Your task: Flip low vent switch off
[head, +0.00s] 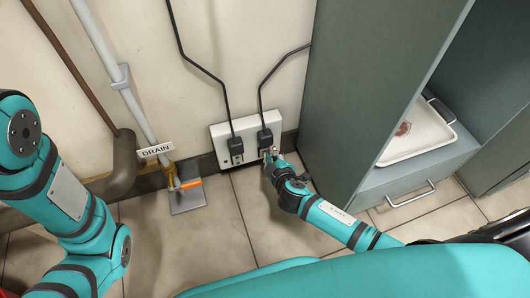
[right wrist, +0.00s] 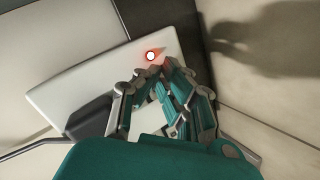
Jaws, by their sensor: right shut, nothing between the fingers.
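A white double socket box (head: 219,130) sits low on the wall with two black plugs in it. The left plug (head: 235,146) has a small dark switch area below it. The right plug (head: 265,138) is just above my right gripper (head: 268,156), which covers the part of the box beneath it. In the right wrist view the box (right wrist: 60,90) lies tilted, with a glowing red spot (right wrist: 151,56) near the fingertips. My right gripper (right wrist: 163,68) is shut and empty, close to the box face. I cannot tell whether it touches the switch. No vent label is readable.
A grey-green cabinet (head: 355,80) stands close to the right of the box, with a white tray (head: 420,130) on its shelf. A drain pipe (head: 105,55) with a DRAIN sign (head: 157,150) and an orange-handled tool (head: 189,184) are left. Tiled floor between is clear.

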